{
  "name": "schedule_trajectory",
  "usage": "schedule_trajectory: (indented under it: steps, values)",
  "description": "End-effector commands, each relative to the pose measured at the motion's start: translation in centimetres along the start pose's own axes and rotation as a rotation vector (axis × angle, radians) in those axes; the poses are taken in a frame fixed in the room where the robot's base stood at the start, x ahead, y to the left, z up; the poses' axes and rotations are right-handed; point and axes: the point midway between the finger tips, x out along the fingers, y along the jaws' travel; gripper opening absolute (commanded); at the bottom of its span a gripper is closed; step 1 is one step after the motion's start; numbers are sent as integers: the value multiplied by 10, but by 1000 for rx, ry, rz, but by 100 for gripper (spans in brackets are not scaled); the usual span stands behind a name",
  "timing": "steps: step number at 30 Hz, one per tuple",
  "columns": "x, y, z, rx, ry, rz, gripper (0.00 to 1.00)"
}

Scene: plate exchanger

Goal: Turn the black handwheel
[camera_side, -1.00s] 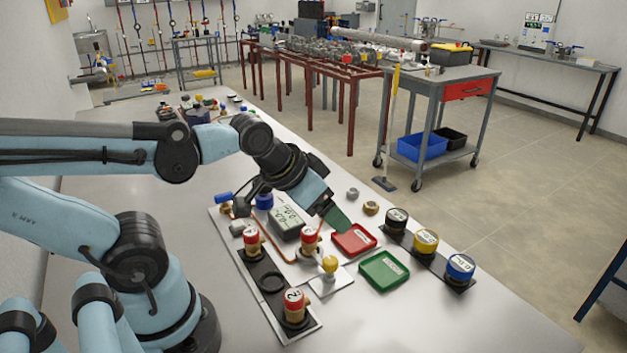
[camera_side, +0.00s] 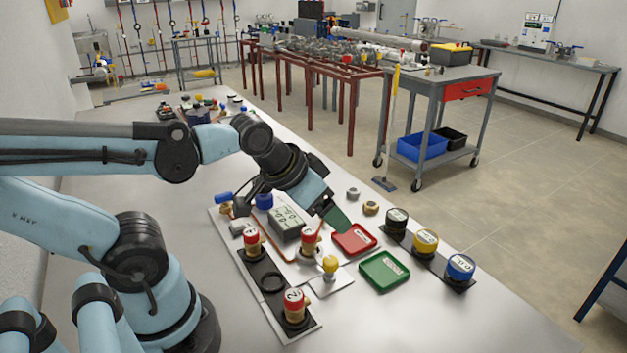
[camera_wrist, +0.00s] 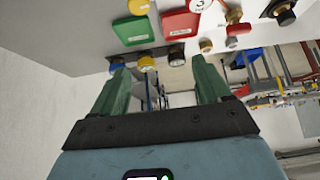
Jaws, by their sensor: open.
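A black ring (camera_side: 271,282), which looks like the black handwheel, lies flat on the dark strip between two red-capped brass valves. My gripper (camera_side: 335,214) is up and to the right of it, near the red tray, and apart from it. In the wrist view my gripper (camera_wrist: 158,78) has its two green fingers wide apart with nothing between them. A dark round part (camera_wrist: 283,10) shows at the top right of the wrist view; I cannot tell whether it is the handwheel.
Red-capped valves (camera_side: 294,305) stand around the ring. A yellow knob (camera_side: 330,265) is to its right. A red tray (camera_side: 354,239) and a green tray (camera_side: 384,271) lie farther right, with black, yellow and blue (camera_side: 460,267) capped posts beyond. The bench front is clear.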

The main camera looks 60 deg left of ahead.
Motion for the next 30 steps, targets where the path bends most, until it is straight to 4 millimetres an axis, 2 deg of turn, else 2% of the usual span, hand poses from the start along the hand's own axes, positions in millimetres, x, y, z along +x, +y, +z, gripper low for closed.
schedule_trajectory:
  steps: [14, 16, 20, 23, 30]
  values:
    - [0, 0, 0, 0, 0, 0, 77]
    - [0, 0, 0, -2, 0, -1, 82]
    - [-2, -10, -6, -72, -23, -20, 82]
    - [-4, -31, -17, -227, -72, -62, 82]
    - [-13, -113, -43, -807, -224, -228, 82]
